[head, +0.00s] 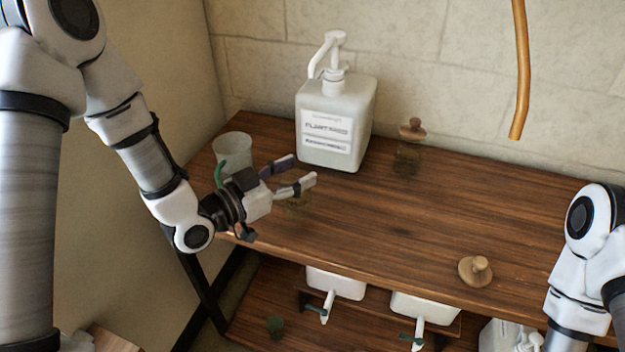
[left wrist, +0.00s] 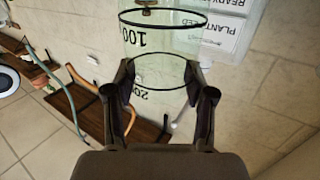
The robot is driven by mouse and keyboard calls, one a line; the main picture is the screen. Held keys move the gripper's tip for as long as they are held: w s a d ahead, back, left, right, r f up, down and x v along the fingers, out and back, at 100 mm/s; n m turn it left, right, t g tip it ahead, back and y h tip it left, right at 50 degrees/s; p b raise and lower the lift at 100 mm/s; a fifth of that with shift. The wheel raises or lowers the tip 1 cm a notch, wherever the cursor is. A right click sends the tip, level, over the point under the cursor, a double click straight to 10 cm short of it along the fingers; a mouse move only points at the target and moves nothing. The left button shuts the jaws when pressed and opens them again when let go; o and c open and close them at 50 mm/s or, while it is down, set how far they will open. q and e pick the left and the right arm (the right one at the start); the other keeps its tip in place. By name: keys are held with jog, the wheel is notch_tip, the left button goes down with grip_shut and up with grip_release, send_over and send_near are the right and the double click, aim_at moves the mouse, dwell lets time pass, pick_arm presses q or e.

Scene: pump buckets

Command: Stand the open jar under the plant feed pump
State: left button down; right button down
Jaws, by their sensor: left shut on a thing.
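The plant feed pump (head: 337,122) is a white bottle with a pump head at the back of the table, its spout pointing left. My left gripper (head: 298,172) is in front of it, shut on the open jar (head: 295,197), a small clear jar mostly hidden by the fingers. In the left wrist view a clear, marked cylinder (left wrist: 162,70) shows between the gripper's fingers (left wrist: 162,88), with part of the pump's label (left wrist: 222,28) behind it. I cannot tell whether the jar touches the table. My right gripper is out of view.
A translucent cup (head: 232,150) stands at the table's left, behind my left gripper. A jar with a wooden stopper (head: 411,130) stands right of the pump. A loose stopper (head: 476,270) lies near the front edge. An orange hose (head: 520,75) hangs at right. The table's middle is clear.

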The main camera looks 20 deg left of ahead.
pick_arm(q)
jog(key=w+f, duration=0.4)
jog(key=w, duration=0.4)
jog(key=shift+d, duration=0.4)
jog(key=shift+s, duration=0.1)
jog(key=shift+c, duration=1.9)
grip_release()
jog(key=v, duration=1.2)
